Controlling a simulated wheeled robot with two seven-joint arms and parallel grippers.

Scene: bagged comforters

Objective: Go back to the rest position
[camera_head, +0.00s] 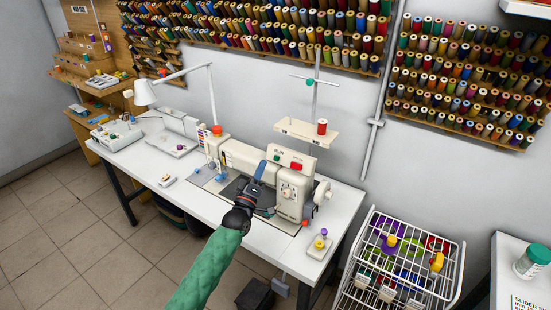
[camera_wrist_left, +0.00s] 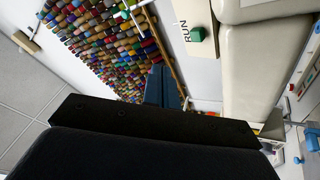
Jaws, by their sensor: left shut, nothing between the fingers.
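My left gripper (camera_head: 260,170) reaches up in front of the sewing machine (camera_head: 292,190), its blue fingers together and empty. It stands over the machine's bed area, close to the machine body; whether it touches cannot be told. In the left wrist view the shut fingers (camera_wrist_left: 163,88) point toward the thread rack, and a green button (camera_wrist_left: 197,34) marked RUN shows on the pale machine above right of them. My arm's green sleeve covers part of the table's front edge. My right gripper is in neither view.
The white table (camera_head: 150,170) also carries a lamp (camera_head: 146,92) and small sewing items. A wire basket cart (camera_head: 455,258) with coloured items stands at the right, near another white table (camera_head: 508,270). Thread racks (camera_head: 460,85) line the wall. Tiled floor (camera_head: 60,240) at the left is clear.

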